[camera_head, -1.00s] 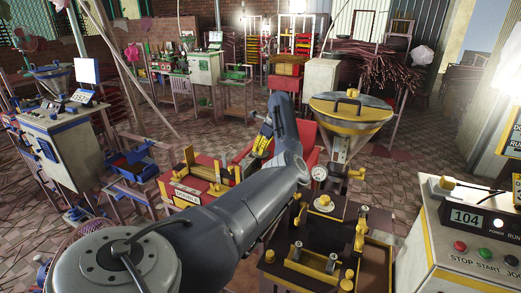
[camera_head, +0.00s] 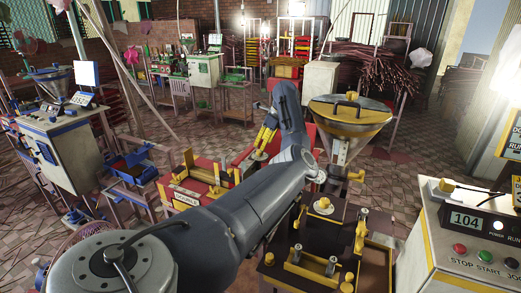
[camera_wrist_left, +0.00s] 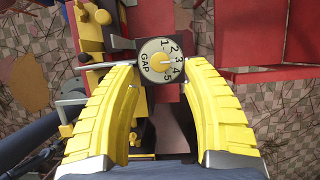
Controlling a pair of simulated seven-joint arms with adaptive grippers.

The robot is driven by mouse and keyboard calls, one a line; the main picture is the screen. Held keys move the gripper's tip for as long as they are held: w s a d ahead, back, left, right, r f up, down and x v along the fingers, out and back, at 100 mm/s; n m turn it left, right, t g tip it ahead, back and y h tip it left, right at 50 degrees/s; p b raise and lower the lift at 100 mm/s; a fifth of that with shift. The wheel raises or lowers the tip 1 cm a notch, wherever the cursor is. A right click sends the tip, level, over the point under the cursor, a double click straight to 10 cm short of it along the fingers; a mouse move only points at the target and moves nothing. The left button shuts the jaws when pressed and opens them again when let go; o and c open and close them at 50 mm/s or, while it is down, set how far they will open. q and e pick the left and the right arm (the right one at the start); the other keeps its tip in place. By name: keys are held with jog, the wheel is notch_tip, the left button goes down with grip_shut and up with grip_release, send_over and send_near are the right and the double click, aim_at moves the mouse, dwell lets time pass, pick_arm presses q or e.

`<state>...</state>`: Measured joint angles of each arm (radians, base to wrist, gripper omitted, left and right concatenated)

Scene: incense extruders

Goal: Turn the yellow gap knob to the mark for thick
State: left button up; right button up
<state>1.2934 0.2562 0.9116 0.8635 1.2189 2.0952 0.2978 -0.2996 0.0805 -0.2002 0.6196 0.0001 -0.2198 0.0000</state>
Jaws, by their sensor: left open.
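No word for thick is readable on the dial. My left gripper (camera_wrist_left: 161,68) is open, with its yellow ribbed fingers on either side of the dial and apart from it. In the head view the left gripper (camera_head: 265,139) hangs beside the red machine. My right gripper is not in view.
A yellow-rimmed hopper (camera_head: 348,112) stands right of my arm. A dark bench with yellow fittings (camera_head: 318,258) is in front, and a control box showing 104 (camera_head: 468,222) is at the right. Red machine parts (camera_wrist_left: 245,35) lie close beyond the dial.

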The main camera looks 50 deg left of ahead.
pick_arm(q)
jog(key=v, duration=0.6)
jog(key=shift+r, duration=0.35)
